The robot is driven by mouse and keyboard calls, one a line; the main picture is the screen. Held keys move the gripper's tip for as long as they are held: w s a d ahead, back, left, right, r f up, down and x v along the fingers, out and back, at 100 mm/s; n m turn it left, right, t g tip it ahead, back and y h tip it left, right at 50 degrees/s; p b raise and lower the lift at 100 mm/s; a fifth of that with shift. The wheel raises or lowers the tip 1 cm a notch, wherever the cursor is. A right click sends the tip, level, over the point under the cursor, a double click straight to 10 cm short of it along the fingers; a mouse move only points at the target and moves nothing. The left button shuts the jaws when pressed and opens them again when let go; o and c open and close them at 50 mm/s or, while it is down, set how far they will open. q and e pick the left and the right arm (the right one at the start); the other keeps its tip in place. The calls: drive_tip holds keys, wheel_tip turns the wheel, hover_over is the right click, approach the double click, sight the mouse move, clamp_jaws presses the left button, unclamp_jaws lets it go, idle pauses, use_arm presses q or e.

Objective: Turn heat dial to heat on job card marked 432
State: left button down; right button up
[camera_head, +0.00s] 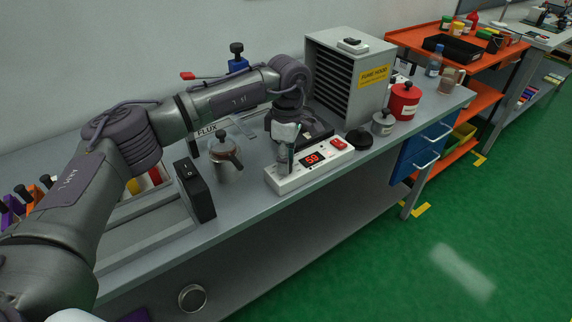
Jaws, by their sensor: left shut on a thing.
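The white heat unit (318,172) sits near the front edge of the grey bench, with a red lit display (311,159) that seems to read 59 and a red switch (339,144) at its right end. My left gripper (283,162) points down onto the left end of the unit and is shut on the heat dial there. The dial itself is mostly hidden by the fingers. I cannot make out a job card marked 432. My right gripper is not in view.
A grey fume hood (330,72) stands behind on the right. A metal pot (224,158) and a black switch box (194,188) stand left of the unit. A dark round lid (359,140), a grey canister (383,123) and a red canister (404,101) stand right.

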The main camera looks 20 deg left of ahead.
use_arm(q)
drive_tip(key=m+b, duration=0.1)
drive_tip(key=m, duration=0.2)
drive_tip(key=shift+r+m+b, duration=0.1)
drive_tip(key=shift+m+b, duration=0.4)
drive_tip(key=shift+m, duration=1.3)
drive_tip(key=c, duration=0.8)
unclamp_jaws()
drive_tip(key=r, duration=1.2)
drive_tip(key=shift+w+d, duration=0.2)
drive_tip(key=shift+w, duration=0.1)
drive_tip(key=shift+s+f, duration=0.1)
drive_tip(key=shift+f, duration=0.05)
